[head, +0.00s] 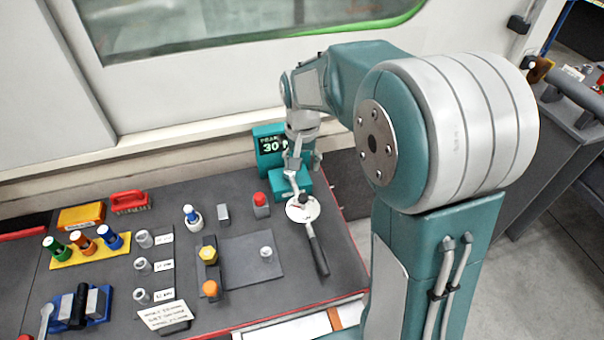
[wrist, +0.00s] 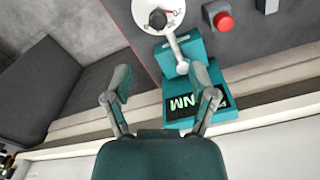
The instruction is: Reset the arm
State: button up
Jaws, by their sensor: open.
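My gripper (head: 302,162) is at the back right of the table, in front of the teal display unit (head: 270,145). In the wrist view my gripper (wrist: 160,76) has its two fingers spread wide with nothing between them. A wrench with a round white dial (head: 298,212) and a black handle lies just in front of it, its head end over a teal block. In the wrist view the dial (wrist: 172,20) is beyond the fingers, and the right finger partly covers the display unit (wrist: 176,115).
A red button (head: 260,199) stands left of the dial. A wall with a window rises behind.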

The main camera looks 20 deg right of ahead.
jog(key=shift+r, duration=0.15)
dwell(0.3)
jog(key=s+r+n+t, duration=0.2)
jog(key=s+r, duration=0.3)
jog(key=s, duration=0.5)
jog(key=s+r+n+t, duration=0.2)
jog(key=s+r, duration=0.3)
jog(key=s, duration=0.6)
jog(key=shift+r+t, duration=0.15)
jog(key=shift+t, duration=0.65)
jog(key=shift+s+d, duration=0.1)
